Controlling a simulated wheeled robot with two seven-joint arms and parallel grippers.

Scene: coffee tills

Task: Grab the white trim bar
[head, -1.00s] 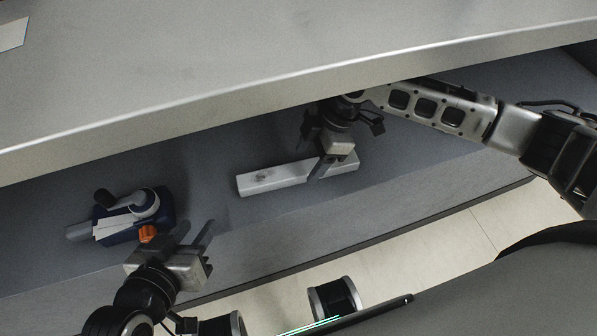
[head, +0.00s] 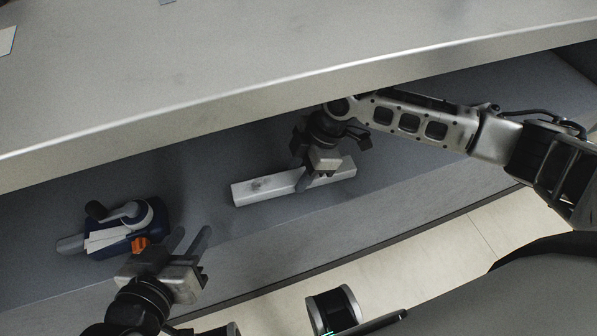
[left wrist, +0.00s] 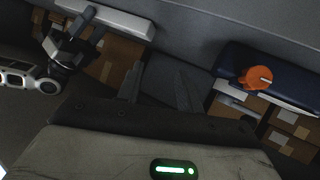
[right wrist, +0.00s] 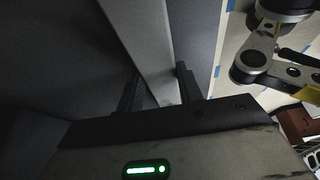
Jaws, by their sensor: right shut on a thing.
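The white trim bar (head: 262,187) lies on the grey lower shelf, in the middle of the head view. My right gripper (head: 311,178) is shut around the bar, right of its middle. In the right wrist view the bar (right wrist: 145,35) runs between the two fingers (right wrist: 157,88). The bar also shows at the top of the left wrist view (left wrist: 125,21). My left gripper (head: 189,242) is open and empty, left of and nearer than the bar.
A dark blue device (head: 130,226) with an orange knob (head: 140,244) stands on the shelf beyond my left gripper. The metal counter edge (head: 300,92) overhangs the shelf from behind. The shelf (head: 200,180) is bare between the device and the bar.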

